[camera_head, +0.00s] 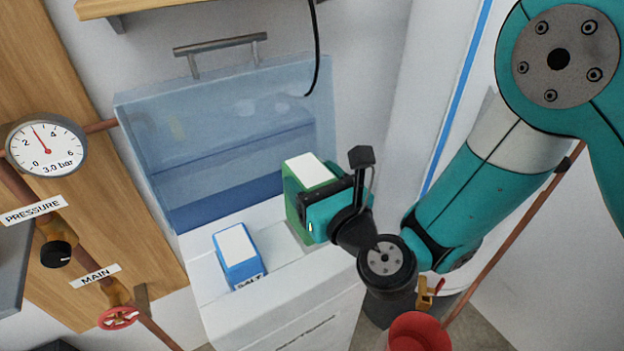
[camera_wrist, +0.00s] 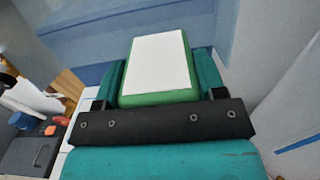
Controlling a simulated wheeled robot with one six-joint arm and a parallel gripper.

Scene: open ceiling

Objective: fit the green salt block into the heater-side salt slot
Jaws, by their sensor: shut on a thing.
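The green salt block (camera_head: 294,207), with a white top, is in my gripper (camera_head: 325,205) at the right side of the white softener cabinet. In the wrist view the green block (camera_wrist: 160,97) sits between the two teal fingers of my gripper (camera_wrist: 160,85), which are shut on it. A blue salt block (camera_head: 238,258) with a white top stands at the left of the cabinet top, behind a label reading SALT. The green block is to the right of the blue one, over the cabinet's top recess. The slot under the green block is hidden, and I cannot tell whether the block touches it.
The clear bluish lid (camera_head: 230,130) with a grey handle (camera_head: 220,45) stands raised behind the blocks. A pressure gauge (camera_head: 46,146) and a red MAIN valve (camera_head: 118,317) are at the left. A white cylinder (camera_head: 415,110) and copper pipe (camera_head: 515,235) are at the right.

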